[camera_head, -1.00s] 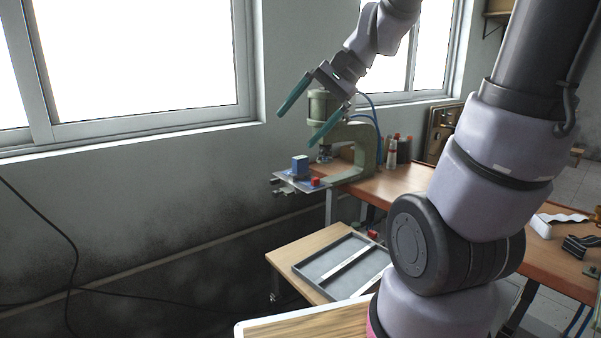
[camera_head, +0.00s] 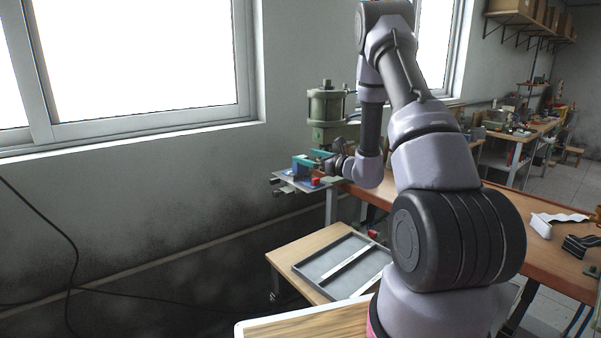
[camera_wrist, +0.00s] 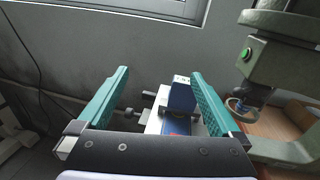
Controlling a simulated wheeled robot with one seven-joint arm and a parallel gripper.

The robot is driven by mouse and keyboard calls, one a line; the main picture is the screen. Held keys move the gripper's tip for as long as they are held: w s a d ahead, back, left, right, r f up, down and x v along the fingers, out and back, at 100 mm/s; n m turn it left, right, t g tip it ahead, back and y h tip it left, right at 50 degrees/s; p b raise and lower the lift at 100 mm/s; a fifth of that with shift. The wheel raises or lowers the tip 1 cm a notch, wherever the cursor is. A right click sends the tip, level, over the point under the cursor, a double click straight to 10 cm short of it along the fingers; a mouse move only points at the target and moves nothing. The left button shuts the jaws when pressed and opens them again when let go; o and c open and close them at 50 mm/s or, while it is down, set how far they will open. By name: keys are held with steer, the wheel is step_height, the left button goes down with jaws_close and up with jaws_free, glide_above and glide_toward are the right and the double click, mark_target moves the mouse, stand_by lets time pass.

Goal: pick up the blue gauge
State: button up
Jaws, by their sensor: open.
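The blue gauge (camera_wrist: 182,97) is a small blue block with a light top, standing on a pale plate (camera_wrist: 153,122) at the press. In the wrist view it lies between my open fingers, much closer to the right finger; I cannot tell whether they touch. In the head view the blue gauge (camera_head: 299,172) is partly covered by my teal fingers. My gripper (camera_wrist: 158,74) is open with nothing held. It also shows in the head view (camera_head: 312,160), low over the plate.
The green press (camera_head: 328,108) stands just beyond the plate; its body (camera_wrist: 280,65) is close on the right in the wrist view. A red part (camera_head: 315,182) sits beside the gauge. A grey tray (camera_head: 310,268) lies on a lower table. The wall is behind.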

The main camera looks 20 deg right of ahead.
mark_target(301, 168)
steer(key=d+f+m+h, duration=0.1)
steer(key=d+f, duration=0.1)
steer(key=w+d+f+m+t+h, duration=0.1)
steer(key=d+f, duration=0.1)
steer(key=shift+w+f+m+h, duration=0.2)
steer(key=shift+f+m+h, duration=0.15)
steer(key=shift+m+h, duration=0.05)
steer(key=x, duration=0.4)
steer(key=shift+w, duration=0.3)
steer(key=shift+x, duration=3)
steer(key=shift+r, duration=0.2)
jaws_close()
steer(key=shift+r, duration=0.1)
